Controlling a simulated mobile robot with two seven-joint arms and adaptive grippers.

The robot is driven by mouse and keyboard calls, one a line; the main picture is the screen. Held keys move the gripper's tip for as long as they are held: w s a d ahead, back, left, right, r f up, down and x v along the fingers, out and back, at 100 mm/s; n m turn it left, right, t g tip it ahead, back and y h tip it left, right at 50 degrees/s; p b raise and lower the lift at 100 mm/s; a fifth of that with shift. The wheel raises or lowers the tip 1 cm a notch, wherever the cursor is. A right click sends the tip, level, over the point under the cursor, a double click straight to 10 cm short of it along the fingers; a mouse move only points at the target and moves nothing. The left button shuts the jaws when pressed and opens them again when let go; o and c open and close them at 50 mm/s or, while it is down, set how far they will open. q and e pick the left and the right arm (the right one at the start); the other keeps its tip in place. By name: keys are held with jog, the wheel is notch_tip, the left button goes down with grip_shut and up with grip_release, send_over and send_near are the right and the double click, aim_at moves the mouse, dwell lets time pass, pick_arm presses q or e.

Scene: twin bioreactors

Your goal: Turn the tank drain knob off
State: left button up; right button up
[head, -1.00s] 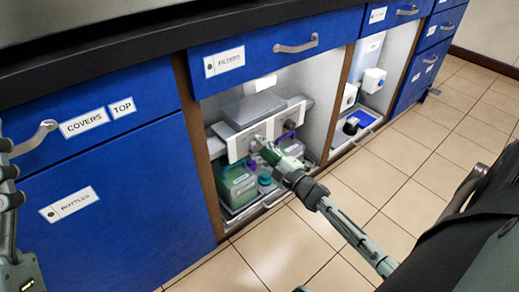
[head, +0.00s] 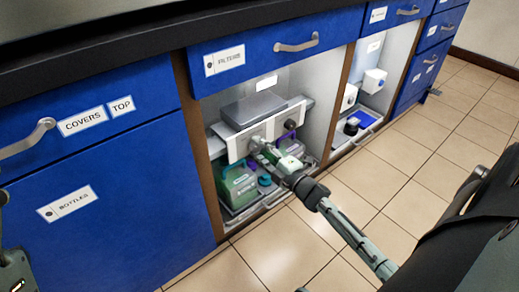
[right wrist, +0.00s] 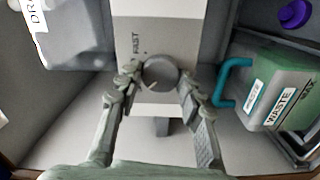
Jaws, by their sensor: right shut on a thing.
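The white panel (head: 237,148) under the counter carries round grey knobs on its front. My right gripper (head: 259,143) reaches in to the panel's left part. In the right wrist view, a round grey knob (right wrist: 160,72) sits between the fingertips of my right gripper (right wrist: 158,82), which is shut on it. The word FAST is printed on the panel beside this knob. The knob's setting is hard to tell. In the head view, only a piece of my left arm shows at the left edge; its fingers are mostly out of view.
A green container (head: 238,187) and other bottles stand under the panel; a waste container (right wrist: 270,92) with a teal handle is close to the right finger. A grey box (head: 254,108) sits on top. Wooden cabinet posts flank the opening.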

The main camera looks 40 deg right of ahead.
jog(key=o, duration=1)
jog(key=shift+c, duration=0.2)
jog(key=shift+o, duration=1)
jog(key=s, duration=1.2)
jog(key=shift+d, duration=0.45)
